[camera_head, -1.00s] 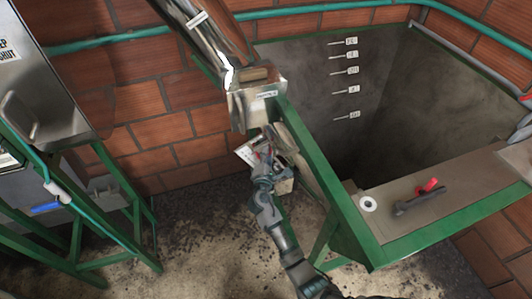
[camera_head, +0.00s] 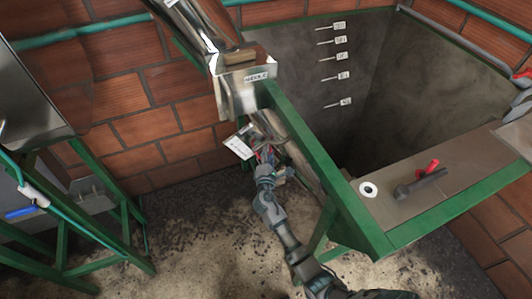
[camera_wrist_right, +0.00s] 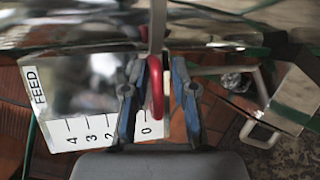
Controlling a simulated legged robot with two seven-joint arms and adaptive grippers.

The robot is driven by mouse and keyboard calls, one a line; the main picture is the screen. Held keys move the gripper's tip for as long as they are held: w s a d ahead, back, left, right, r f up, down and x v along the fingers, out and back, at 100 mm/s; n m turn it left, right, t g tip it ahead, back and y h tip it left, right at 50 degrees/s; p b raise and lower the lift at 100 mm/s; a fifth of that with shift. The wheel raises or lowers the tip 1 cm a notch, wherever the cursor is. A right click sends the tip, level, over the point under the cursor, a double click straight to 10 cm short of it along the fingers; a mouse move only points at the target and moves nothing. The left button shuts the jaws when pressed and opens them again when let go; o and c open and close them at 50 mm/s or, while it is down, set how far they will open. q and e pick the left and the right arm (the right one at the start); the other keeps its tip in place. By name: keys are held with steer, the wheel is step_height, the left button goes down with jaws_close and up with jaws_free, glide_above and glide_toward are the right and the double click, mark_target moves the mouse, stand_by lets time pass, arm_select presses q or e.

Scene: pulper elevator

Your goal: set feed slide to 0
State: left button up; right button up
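The feed scale plate (camera_wrist_right: 90,125) shows in the right wrist view, with the word FEED and marks 4, 3, 2 and 0; the left finger covers the space between 2 and 0. A red handle (camera_wrist_right: 156,88) on a grey rod stands over the 0 end. My right gripper (camera_wrist_right: 158,95) has its two blue fingers on either side of the handle, with what look like narrow gaps; firm contact is not visible. In the head view my right gripper (camera_head: 266,160) is at the white label plate (camera_head: 239,147) below the metal chute, and hides the handle. My left gripper is out of view.
A green-framed tank (camera_head: 330,190) stands to the right, with a dark lever with a red part (camera_head: 420,182) on its ledge. A shiny metal chute box (camera_head: 245,88) is above my gripper. A green stand (camera_head: 95,215) is at left, with open floor between.

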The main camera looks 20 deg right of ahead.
steer(key=shift+o, duration=0.6)
steer(key=shift+d+f, duration=0.3)
steer(key=shift+f, duration=0.05)
steer(key=shift+r, duration=0.1)
steer(key=shift+a+r, duration=0.1)
steer(key=shift+a, duration=0.05)
steer(key=v, duration=1.2)
